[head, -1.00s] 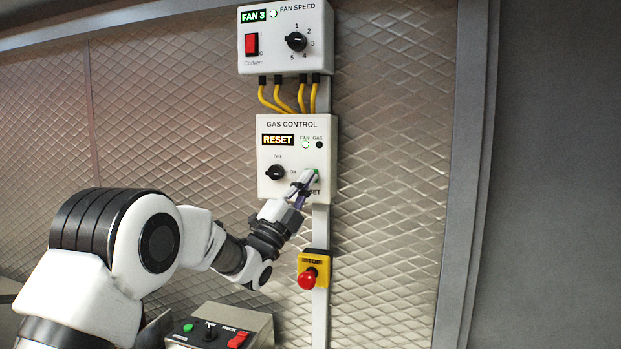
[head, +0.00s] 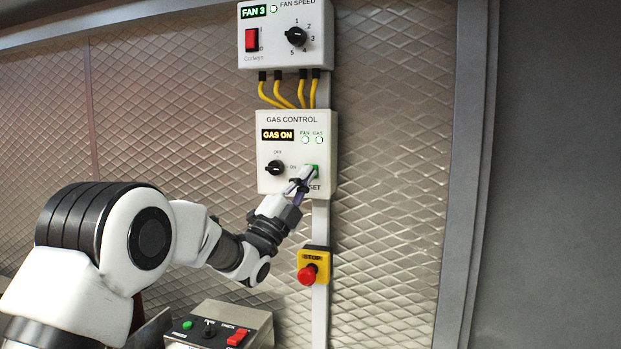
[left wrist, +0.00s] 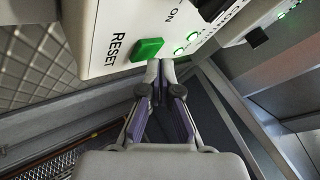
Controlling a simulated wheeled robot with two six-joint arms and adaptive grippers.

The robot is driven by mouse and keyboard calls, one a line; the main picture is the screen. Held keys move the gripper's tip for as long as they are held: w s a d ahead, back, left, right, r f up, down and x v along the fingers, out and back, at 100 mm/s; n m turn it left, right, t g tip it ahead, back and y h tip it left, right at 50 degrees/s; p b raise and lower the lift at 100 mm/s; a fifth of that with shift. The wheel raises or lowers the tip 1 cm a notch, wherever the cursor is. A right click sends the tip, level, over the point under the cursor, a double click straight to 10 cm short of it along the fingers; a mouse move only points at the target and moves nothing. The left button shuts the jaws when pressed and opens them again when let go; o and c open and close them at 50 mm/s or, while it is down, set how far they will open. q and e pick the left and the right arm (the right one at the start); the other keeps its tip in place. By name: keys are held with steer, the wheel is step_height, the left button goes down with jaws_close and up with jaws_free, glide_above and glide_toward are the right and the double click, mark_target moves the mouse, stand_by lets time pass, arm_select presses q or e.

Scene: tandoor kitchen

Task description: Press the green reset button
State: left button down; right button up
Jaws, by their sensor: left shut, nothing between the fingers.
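The green reset button (head: 311,169) is on the lower right of the white gas control box (head: 264,183). It also shows in the left wrist view (left wrist: 147,49), beside the word RESET. My left gripper (head: 307,175) is shut and empty, its fingertips at the button's lower edge in the head view. In the left wrist view the fingertips (left wrist: 160,66) appear just beside the button; I cannot tell whether they touch it. The box display (head: 278,135) reads GAS ON, and its FAN and GAS lamps (head: 312,140) are both lit. My right gripper is not in view.
A fan speed box (head: 270,62) reading FAN 3 hangs above, joined by yellow cables (head: 300,93). A red stop button (head: 307,275) on a yellow housing sits below. A small control panel (head: 263,326) stands at lower left. The wall to the right is clear.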

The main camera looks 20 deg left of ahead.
arm_select(q)
steer(key=shift+s, duration=0.3)
steer(key=s+b, duration=0.4)
steer(key=s, duration=0.1)
steer(key=shift+a+b, duration=0.1)
steer(key=shift+b, duration=0.2)
stand_by(0.5)
